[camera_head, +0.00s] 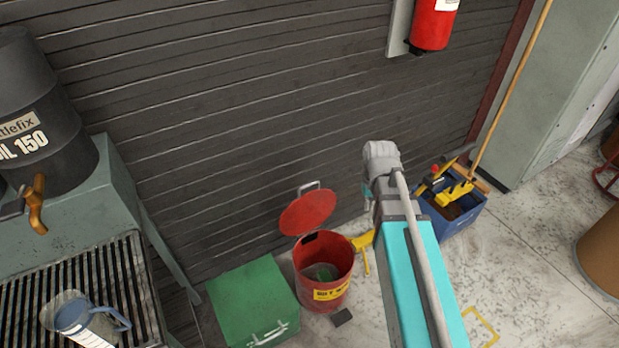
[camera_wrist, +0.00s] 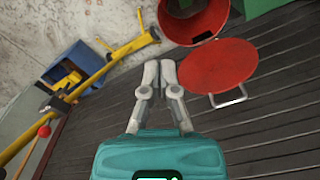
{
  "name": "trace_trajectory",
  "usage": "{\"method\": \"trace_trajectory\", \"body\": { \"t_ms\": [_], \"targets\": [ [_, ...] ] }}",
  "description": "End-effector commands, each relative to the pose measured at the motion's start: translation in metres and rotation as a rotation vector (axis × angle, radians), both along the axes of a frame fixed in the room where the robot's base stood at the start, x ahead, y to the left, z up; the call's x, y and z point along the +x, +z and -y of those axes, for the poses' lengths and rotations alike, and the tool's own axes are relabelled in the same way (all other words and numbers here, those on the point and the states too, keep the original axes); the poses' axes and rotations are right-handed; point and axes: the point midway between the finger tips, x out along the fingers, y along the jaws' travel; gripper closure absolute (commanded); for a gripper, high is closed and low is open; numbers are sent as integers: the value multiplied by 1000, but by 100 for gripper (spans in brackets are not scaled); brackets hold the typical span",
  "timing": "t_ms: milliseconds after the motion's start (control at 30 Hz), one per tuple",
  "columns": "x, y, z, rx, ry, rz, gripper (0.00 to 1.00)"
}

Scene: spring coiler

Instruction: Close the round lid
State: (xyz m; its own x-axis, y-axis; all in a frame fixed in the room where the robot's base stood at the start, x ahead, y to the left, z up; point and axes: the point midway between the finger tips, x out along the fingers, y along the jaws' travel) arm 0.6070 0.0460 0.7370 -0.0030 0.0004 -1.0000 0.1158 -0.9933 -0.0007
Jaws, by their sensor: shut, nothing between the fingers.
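The red round lid (camera_head: 308,212) stands open, tilted back at the rear rim of the red bin (camera_head: 330,284) near the slatted wall. The bin bears a yellow label and its open mouth shows some contents inside. In the wrist view the lid (camera_wrist: 217,66) lies to the right of my gripper (camera_wrist: 160,64), with its metal handle (camera_wrist: 229,97) on the near side, and the bin (camera_wrist: 190,20) is above it. My fingers are shut together and empty, apart from the lid. In the head view my arm reaches up right of the bin, and the fingertips are hidden.
A green box (camera_head: 250,300) stands left of the bin. A blue crate (camera_head: 452,215) with tools and a yellow stand (camera_head: 363,247) are to its right. A fire extinguisher (camera_head: 434,24) hangs on the wall.

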Motion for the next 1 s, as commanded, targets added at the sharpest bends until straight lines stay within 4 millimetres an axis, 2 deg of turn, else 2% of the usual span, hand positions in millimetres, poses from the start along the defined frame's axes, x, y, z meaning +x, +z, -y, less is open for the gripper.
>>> {"method": "trace_trajectory", "body": {
  "t_ms": [33, 200, 400, 500, 600, 700, 800, 1000],
  "targets": [
    [29, 2, -19, 0, 38, 0, 100],
    [98, 6, -70, -1, 167, -3, 100],
    [170, 11, -141, -2, 318, -6, 100],
    [195, 12, -172, -2, 379, -7, 100],
    [212, 13, -197, -2, 426, -8, 100],
    [222, 14, -212, -3, 454, -8, 100],
    [225, 14, -220, -3, 470, -8, 100],
    [225, 14, -221, -3, 474, -8, 100]
  ]
}}
